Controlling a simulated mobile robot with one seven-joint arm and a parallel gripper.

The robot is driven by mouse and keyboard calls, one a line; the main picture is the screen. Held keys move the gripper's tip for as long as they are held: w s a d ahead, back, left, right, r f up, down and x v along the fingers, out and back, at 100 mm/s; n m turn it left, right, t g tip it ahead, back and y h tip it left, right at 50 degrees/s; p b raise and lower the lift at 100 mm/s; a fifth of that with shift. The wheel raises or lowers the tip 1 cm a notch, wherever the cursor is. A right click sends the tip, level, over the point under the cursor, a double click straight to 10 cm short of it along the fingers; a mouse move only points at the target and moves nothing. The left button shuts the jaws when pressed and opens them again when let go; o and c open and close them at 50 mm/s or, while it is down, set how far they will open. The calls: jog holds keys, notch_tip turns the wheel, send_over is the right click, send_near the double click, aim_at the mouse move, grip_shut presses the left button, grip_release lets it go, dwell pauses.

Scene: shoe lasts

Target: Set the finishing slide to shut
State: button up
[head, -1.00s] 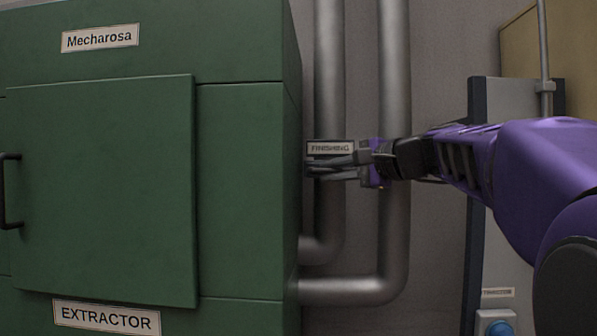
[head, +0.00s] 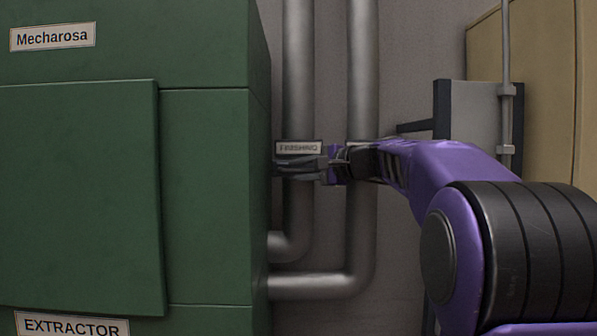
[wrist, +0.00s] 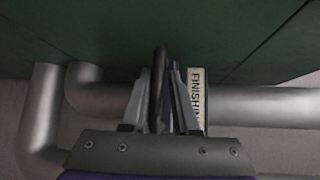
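The finishing slide's white label plate (head: 298,147) stands beside the right side of the green extractor cabinet, in front of a pipe. In the wrist view, the label (wrist: 197,95) is just right of my fingers. A dark upright handle (wrist: 157,80) stands between the fingers, and I take it for the slide's handle. My gripper (head: 276,165) reaches in from the right, just below the label, with its tips by the cabinet's edge. In the wrist view, my gripper (wrist: 160,78) looks closed around the handle. The slide's track is hidden, so its position cannot be read.
The green extractor cabinet (head: 205,200) fills the left. Vertical grey pipes (head: 362,80) run behind my gripper and bend toward the cabinet. A grey panel (head: 475,112) with a thin pipe (head: 506,60) stands at the right, near a tan wall or cabinet (head: 540,100).

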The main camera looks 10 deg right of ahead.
jog(key=shift+o, duration=1.2)
jog(key=shift+f, duration=0.1)
jog(key=shift+s, duration=0.1)
jog(key=b+v, duration=0.1)
jog(key=v, duration=1.6)
jog(key=shift+d, duration=0.15)
